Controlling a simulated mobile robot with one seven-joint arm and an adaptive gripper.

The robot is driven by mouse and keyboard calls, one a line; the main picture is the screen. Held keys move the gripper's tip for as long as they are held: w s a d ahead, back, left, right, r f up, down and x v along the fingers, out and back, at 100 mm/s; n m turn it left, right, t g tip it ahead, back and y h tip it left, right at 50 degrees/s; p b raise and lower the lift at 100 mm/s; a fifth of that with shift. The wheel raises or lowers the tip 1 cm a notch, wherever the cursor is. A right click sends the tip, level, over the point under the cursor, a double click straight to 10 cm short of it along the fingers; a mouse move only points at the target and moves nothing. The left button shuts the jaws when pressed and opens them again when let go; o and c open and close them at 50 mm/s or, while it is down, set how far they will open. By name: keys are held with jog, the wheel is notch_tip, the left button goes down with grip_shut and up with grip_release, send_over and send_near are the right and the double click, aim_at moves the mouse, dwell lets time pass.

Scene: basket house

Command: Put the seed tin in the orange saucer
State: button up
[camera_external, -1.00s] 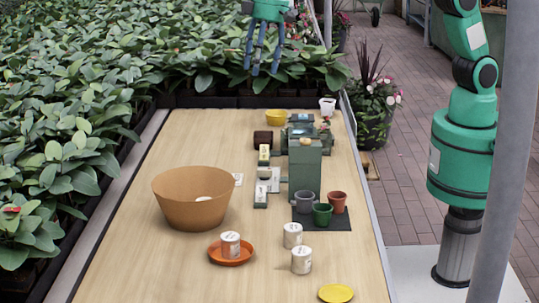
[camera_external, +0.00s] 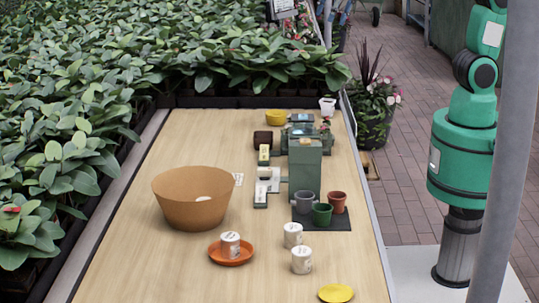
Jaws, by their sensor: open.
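An orange saucer (camera_external: 244,258) lies on the table in front of the large tan bowl. A white tin with a dark label (camera_external: 230,242) stands upright in it. Two similar white tins, one behind (camera_external: 293,235) and one nearer the front (camera_external: 301,261), stand upright on the table to the right of the saucer. Their labels are too small to read, so I cannot tell which is the seed tin. My gripper is out of view; only my arm at the right shows.
The large tan bowl (camera_external: 190,208) holds something pale. Small pots on a dark mat (camera_external: 327,223), a green box (camera_external: 305,168) and a yellow saucer (camera_external: 336,293) are on the table. The front left of the table is clear.

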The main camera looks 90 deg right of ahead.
jog(key=s+d+f, duration=0.2)
jog(key=s+d, duration=0.2)
jog(key=s, duration=0.6)
jog(key=s+d+f+t, duration=0.1)
jog(key=s+d, duration=0.4)
jog(key=s, duration=0.5)
jog(key=shift+s+f+n+t+h, duration=0.3)
jog(key=shift+f+n, duration=0.1)
jog(key=shift+f, duration=0.3)
